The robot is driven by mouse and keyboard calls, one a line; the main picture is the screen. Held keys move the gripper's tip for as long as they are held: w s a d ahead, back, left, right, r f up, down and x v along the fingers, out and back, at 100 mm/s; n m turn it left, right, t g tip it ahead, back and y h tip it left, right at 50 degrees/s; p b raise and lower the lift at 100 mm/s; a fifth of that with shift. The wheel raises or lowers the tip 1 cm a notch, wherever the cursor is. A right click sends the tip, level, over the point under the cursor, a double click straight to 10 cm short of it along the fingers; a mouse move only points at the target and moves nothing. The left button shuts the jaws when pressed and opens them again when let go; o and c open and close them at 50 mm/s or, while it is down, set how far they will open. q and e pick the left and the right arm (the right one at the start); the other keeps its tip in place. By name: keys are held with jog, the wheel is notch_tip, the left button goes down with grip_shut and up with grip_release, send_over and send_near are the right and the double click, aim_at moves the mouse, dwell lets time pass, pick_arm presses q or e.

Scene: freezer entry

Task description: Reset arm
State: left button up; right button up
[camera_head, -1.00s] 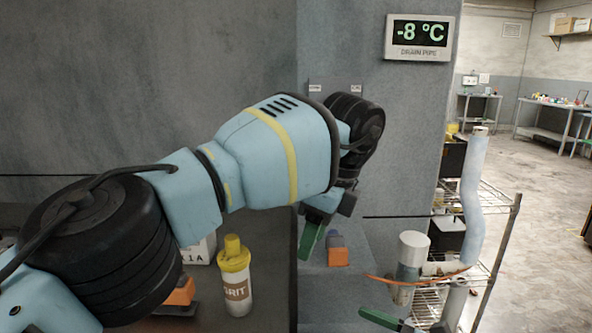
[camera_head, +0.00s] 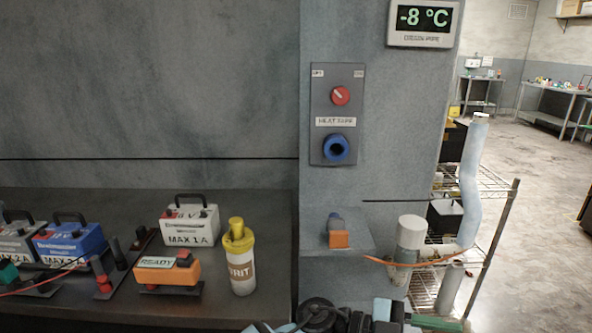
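Only the tops of black and light-blue parts of my own arm (camera_head: 320,316) show along the bottom edge. A green finger (camera_head: 435,322) lies flat at the bottom right, beside dark blocks. I cannot tell for certain which gripper it belongs to, and the rest is cut off by the frame. No object is seen between fingers, and whether either gripper is open or shut is not visible. The wall panel marked HEAT TAPE (camera_head: 336,105) is uncovered, with a red knob (camera_head: 340,96) and a blue round socket (camera_head: 336,147).
A blue-and-orange plug (camera_head: 338,233) sits on a small ledge. An orange cable runs past a pipe (camera_head: 410,233). The dark bench (camera_head: 120,205) holds batteries, an orange READY box (camera_head: 168,271) and a yellow-topped GRIT bottle (camera_head: 240,262). A wire rack stands right.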

pick_arm(q)
jog(key=w+a+f+n+t+y+p, duration=0.1)
jog(key=a+f+n+t+y, duration=0.3)
jog(key=a+f+n+t, duration=0.65)
jog(key=w+a+f+n+t+y, duration=0.1)
jog(key=a+f+n+t+y, duration=0.4)
jog(key=a+f+n+t, duration=0.55)
jog(key=s+a+f+n+g+y, duration=0.2)
jog(key=s+a+f, duration=0.4)
jog(key=s+a, duration=0.4)
jog(key=s+a+f+n+g+y, duration=0.2)
jog(key=s+a+f+y, duration=0.3)
jog(key=s+a, duration=0.5)
jog(key=s+f+g+p, duration=0.1)
jog(key=s, duration=0.2)
jog(key=shift+a+f, duration=0.25)
pick_arm(e)
jog(key=s+d+f+n+h, duration=0.2)
jog(key=s+f+n, duration=0.2)
jog(key=s, duration=0.3)
jog(key=s+d+f+n+g+h, duration=0.1)
jog(key=s+d+f+n+h, duration=0.1)
jog(key=s+f+n, duration=0.2)
jog(key=s+d+f+n+g+h, duration=0.1)
jog(key=s+f+n, duration=0.3)
jog(key=s+n, duration=0.5)
jog(key=s+d+h, duration=0.1)
jog(key=s, duration=0.2)
jog(key=shift+f+h, duration=0.15)
jog(key=shift+h, duration=0.15)
